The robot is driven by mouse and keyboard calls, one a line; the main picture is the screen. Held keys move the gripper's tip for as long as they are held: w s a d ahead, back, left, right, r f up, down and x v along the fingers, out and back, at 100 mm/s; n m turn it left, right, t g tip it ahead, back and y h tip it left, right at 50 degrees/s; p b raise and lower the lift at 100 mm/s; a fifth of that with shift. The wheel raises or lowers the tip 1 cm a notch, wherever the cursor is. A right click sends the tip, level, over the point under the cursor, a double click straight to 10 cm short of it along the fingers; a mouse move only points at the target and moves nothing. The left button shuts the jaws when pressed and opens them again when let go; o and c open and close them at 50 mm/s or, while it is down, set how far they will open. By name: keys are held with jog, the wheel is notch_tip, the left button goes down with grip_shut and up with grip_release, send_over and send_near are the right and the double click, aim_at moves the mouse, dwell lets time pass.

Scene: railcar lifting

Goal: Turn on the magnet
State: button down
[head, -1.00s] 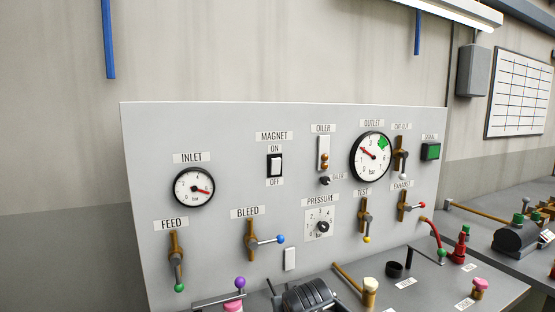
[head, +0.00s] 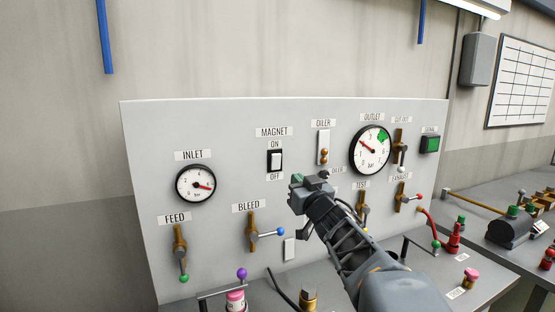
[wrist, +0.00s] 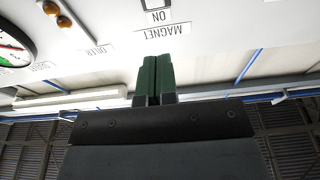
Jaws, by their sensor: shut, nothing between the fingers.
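The magnet switch (head: 276,160) is a white rocker in a black frame on the grey panel. It sits between the ON label (head: 275,144) and the OFF label (head: 275,176). I cannot tell which way the rocker is tipped. My gripper (head: 298,179) has green fingertips and is just below and right of the switch in the head view. I cannot tell whether it touches the panel. In the wrist view, the fingers (wrist: 154,78) are together and empty, with the MAGNET label (wrist: 164,31) upside down beyond them.
The BLEED valve lever (head: 265,234) is left of my arm, and the TEST valve (head: 363,207) is partly behind it. The oiler (head: 323,148) and outlet gauge (head: 370,150) are right of the switch. Bare panel lies between the inlet gauge (head: 195,184) and the switch.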

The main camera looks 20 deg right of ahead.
aim_at(274, 155)
jog(key=w+r+p, duration=0.1)
jog(key=w, duration=0.3)
jog(key=w+p, duration=0.2)
jog(key=w, duration=0.3)
jog(key=w+r+p, duration=0.1)
jog(key=w, duration=0.3)
jog(key=shift+w+r+p, duration=0.3)
jog(key=shift+w+r, duration=0.05)
jog(key=shift+w, duration=0.05)
jog(key=shift+a, duration=0.1)
